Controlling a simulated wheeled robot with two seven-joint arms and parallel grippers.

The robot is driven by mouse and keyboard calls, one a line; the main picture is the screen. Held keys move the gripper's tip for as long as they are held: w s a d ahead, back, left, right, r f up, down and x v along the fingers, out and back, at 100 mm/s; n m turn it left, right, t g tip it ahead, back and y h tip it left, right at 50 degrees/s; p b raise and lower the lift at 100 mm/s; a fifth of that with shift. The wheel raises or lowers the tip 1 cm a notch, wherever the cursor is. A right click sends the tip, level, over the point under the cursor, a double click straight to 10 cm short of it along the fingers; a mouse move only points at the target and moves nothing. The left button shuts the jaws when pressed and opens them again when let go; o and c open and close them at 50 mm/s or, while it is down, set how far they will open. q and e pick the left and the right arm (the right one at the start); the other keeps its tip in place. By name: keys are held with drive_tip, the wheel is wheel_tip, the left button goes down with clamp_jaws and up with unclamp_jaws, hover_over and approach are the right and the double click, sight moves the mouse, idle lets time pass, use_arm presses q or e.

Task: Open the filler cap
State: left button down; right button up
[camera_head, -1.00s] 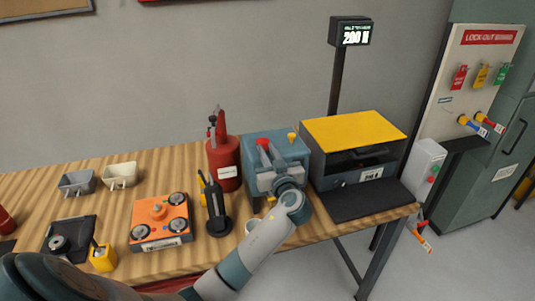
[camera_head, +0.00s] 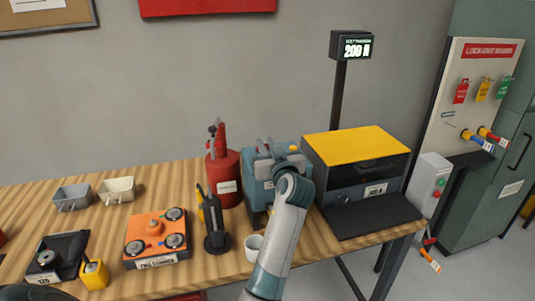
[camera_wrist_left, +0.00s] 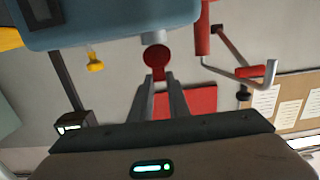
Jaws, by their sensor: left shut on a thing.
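The filler cap (camera_wrist_left: 155,58) is red, with a round face, on a pale neck of the blue-grey box (camera_wrist_left: 110,22) in the left wrist view. The same box (camera_head: 258,186) stands on the bench in the head view, where my gripper hides the cap. My left gripper (camera_wrist_left: 158,80) is shut on the cap, with a finger on each side of its lower part. In the head view the left gripper (camera_head: 268,148) is at the top of the box. My right gripper is out of view.
A white cup (camera_head: 254,247) and a black pump-like tool (camera_head: 215,234) are in front. A yellow knob (camera_wrist_left: 95,66) sticks out from the box near the cap.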

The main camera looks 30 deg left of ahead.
use_arm(q)
drive_tip(key=w+a+r+g+h+p, duration=0.1)
drive_tip(key=h+p, duration=0.1)
drive_tip(key=p, duration=0.2)
drive_tip(key=w+a+r+g+h+p, duration=0.1)
drive_tip(key=a+r+g+p, duration=0.1)
drive_tip(key=p, duration=0.2)
drive_tip(key=shift+w+r+h+p, duration=0.3)
drive_tip(key=shift+w+h+p, duration=0.1)
drive_tip(key=shift+w+a+f+g+h+p, duration=0.15)
drive_tip(key=shift+w+a+g+h+p, duration=0.25)
drive_tip(key=shift+a+g+h+p, duration=0.25)
drive_tip(key=shift+w+a+f+g+h, duration=0.2)
drive_tip(key=shift+w+a+g+h, duration=0.15)
drive_tip(key=shift+g+h, duration=0.3)
drive_tip(key=shift+w+a+f+g+h, duration=0.15)
drive_tip(key=shift+w+a+g+h, duration=0.15)
drive_tip(key=shift+g+h, duration=0.25)
drive_tip(key=c, duration=1.7)
unclamp_jaws()
drive_tip(key=shift+f, duration=0.1)
drive_tip(key=shift+s+d, duration=0.1)
